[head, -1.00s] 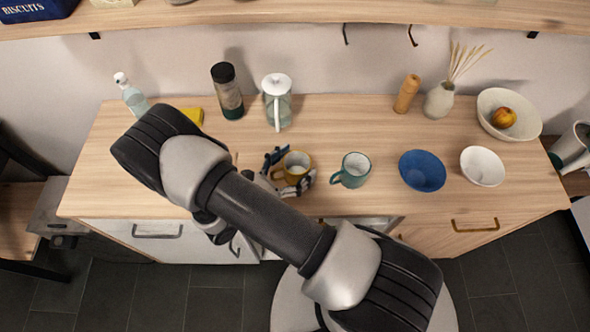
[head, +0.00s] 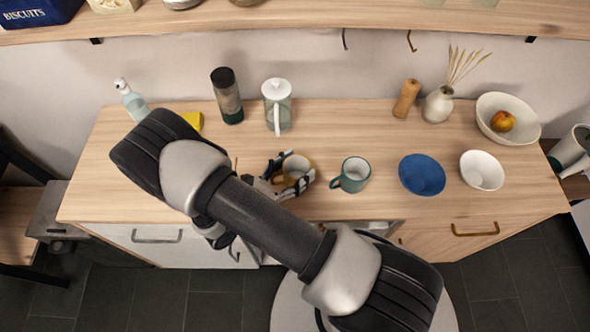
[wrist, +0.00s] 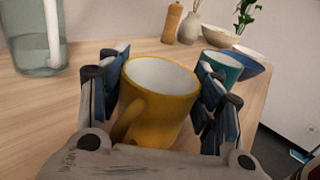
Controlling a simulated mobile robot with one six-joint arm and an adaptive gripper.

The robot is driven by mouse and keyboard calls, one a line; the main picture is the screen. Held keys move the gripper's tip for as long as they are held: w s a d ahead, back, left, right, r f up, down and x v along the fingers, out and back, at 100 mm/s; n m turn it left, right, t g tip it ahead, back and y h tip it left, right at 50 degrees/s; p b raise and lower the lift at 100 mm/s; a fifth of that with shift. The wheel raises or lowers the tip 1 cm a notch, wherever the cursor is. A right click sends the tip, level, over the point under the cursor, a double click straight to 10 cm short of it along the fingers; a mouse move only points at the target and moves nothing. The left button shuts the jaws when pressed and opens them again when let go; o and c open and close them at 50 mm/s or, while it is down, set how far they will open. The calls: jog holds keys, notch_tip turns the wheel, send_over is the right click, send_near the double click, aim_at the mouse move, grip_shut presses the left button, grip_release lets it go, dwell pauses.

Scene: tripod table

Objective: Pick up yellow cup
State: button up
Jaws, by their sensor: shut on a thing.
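The yellow cup (wrist: 160,105) has a pale inside and sits between the two fingers of my gripper (wrist: 158,100) in the wrist view. The fingers close on it from both sides, and its handle points toward the lower left of that view. In the head view the yellow cup (head: 298,166) is at the middle of the counter, partly hidden by my gripper (head: 291,176). The cup looks upright or slightly tilted. I cannot tell whether its base touches the counter.
A teal mug (head: 353,174) stands close to the right of my gripper, then a blue bowl (head: 422,175) and a white bowl (head: 482,170). A glass press (head: 277,105) and a dark-topped jar (head: 228,98) stand behind. A shelf (head: 300,22) runs above the counter (head: 330,120).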

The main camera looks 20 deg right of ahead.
notch_tip(320, 180, up, 20)
jog(key=p, duration=0.5)
jog(key=shift+p, duration=0.3)
jog(key=shift+f, duration=0.15)
jog(key=w+f+n+t+y+b, duration=0.2)
jog(key=w+f+n+t+y, duration=0.3)
jog(key=w+n+t+y, duration=0.2)
jog(key=shift+w+a+f+n+t+y+b, duration=0.15)
jog(key=shift+w+f+n+t+y+b, duration=0.15)
jog(key=shift+w+t+y, duration=0.5)
jog(key=shift+s+h, duration=0.15)
jog(key=shift+h, duration=0.25)
